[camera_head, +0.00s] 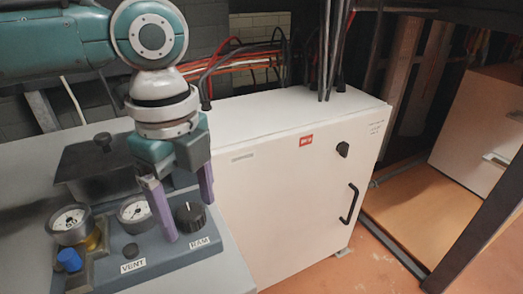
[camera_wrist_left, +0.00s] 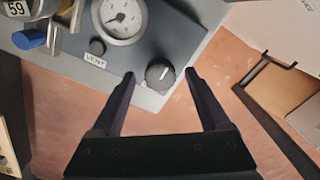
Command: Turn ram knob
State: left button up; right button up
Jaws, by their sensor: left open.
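The RAM knob (camera_head: 189,215) is a black round dial with a white pointer line, on the grey panel (camera_head: 150,263) above a "RAM" label. In the left wrist view the knob (camera_wrist_left: 160,74) lies between the fingertips, near their line, with space on both sides. My left gripper (camera_head: 189,220) is open, its two purple fingers pointing down at the panel. It also shows in the left wrist view (camera_wrist_left: 161,76) with dark fingers apart. I cannot tell whether the tips are at knob height. My right gripper is not in view.
Two gauges stand left of the knob, one (camera_head: 71,221) at the far left and one (camera_head: 136,213) nearer. A small black VENT knob (camera_head: 131,251) and a blue knob (camera_head: 69,259) are also on the panel. A white cabinet (camera_head: 270,220) stands close on the right.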

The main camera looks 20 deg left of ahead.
pick_arm(q)
jog(key=shift+c, duration=0.2)
grip_shut()
dwell(0.5)
